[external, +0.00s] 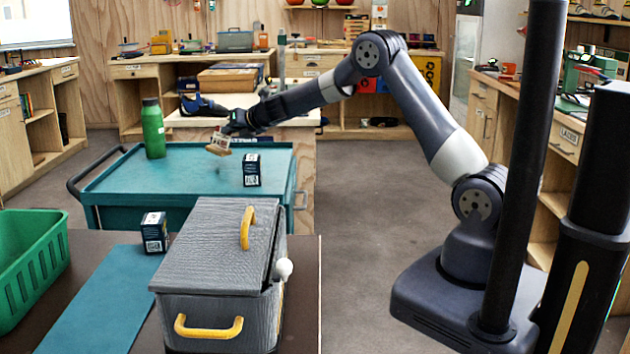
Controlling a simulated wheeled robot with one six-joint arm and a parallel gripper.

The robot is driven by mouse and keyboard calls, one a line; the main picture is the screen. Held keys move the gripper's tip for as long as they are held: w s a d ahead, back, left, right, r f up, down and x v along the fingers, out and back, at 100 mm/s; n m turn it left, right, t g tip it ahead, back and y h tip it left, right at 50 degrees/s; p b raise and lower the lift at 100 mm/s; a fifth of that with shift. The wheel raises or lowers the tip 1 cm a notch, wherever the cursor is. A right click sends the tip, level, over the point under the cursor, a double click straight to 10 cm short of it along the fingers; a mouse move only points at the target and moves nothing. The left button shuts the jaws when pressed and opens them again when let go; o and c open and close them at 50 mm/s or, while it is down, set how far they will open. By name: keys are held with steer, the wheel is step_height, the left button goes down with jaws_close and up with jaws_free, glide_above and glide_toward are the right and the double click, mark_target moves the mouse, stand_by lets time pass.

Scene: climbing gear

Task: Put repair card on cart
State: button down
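The teal cart (203,160) stands beyond the near table, with a dark handle at its left end. My gripper (226,132) is over the cart's top, pointing left and down. It is shut on a small tan and white card (218,146), which looks like the repair card. The card is tilted and appears to hang above the cart top, with a faint shadow below it. My fingers are small here and partly hidden by the card.
On the cart stand a green bottle (153,128) at the back left and a dark box (251,170) at the right. The near table holds a grey case (210,245), another dark box (154,233), a teal mat (100,305) and a green basket (28,262). The cart's middle is clear.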

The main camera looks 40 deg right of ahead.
steer(key=shift+f+b, duration=1.6)
steer(key=shift+f, duration=0.15)
steer(key=shift+f, duration=0.15)
steer(key=c, duration=1.7)
jaws_free()
steer(key=b+v, duration=0.2)
steer(key=v, duration=1)
steer(key=shift+b, duration=0.35)
